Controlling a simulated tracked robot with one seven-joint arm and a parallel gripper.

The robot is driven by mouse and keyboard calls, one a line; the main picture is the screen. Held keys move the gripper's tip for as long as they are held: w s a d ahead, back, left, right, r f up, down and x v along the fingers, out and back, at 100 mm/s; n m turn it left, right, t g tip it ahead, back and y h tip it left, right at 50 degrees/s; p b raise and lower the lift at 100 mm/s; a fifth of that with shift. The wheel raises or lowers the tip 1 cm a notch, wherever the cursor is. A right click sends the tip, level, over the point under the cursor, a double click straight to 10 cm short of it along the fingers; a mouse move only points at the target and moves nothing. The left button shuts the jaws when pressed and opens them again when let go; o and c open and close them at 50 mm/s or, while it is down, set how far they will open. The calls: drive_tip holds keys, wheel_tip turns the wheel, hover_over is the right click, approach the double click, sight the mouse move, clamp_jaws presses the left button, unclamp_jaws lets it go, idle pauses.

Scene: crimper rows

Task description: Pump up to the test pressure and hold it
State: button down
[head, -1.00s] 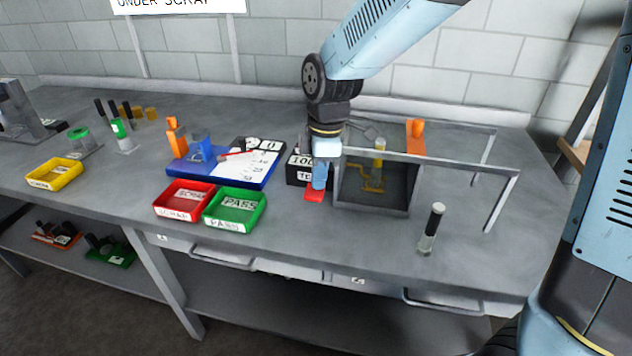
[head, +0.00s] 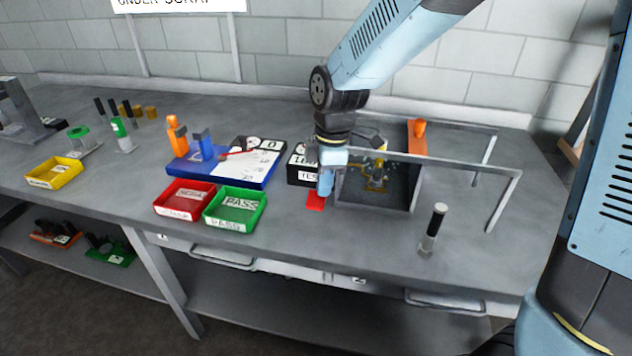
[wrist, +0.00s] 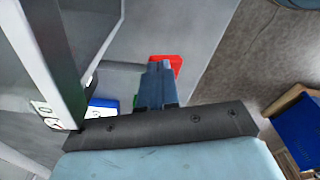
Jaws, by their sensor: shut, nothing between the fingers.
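The black test unit (head: 298,172) stands on the bench with a white display and a "TEST" label; its reading is partly hidden by my arm. A red pad (head: 314,203) lies at its front right. My gripper (head: 325,192) is shut and empty, pointing down over the pad's right side; I cannot tell if it touches. The wrist view shows the shut fingers (wrist: 159,68) with the red pad (wrist: 174,62) just beyond. Right of them is a grey-framed test enclosure (head: 378,206), with a brass-coloured fitting (head: 376,178) inside and small yellowish bits around it.
A red scrap tray (head: 170,213) and a green pass tray (head: 218,224) stand left at the front. A blue gauge board (head: 262,182) lies behind them. A grey rail (head: 450,164) crosses above the enclosure.

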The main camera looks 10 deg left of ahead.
drive_tip(key=shift+w+d+r, duration=0.1)
drive_tip(key=shift+w+d, duration=0.15)
drive_tip(key=shift+d, duration=0.25)
drive_tip(key=shift+w+d+r, duration=0.1)
drive_tip(key=shift+w+d, duration=0.1)
drive_tip(key=shift+d, duration=0.3)
wheel_tip(320, 180, up, 8)
drive_tip(key=a, duration=0.1)
drive_tip(key=shift+s+f, duration=0.15)
drive_tip(key=shift+s, duration=0.2)
idle(0.8)
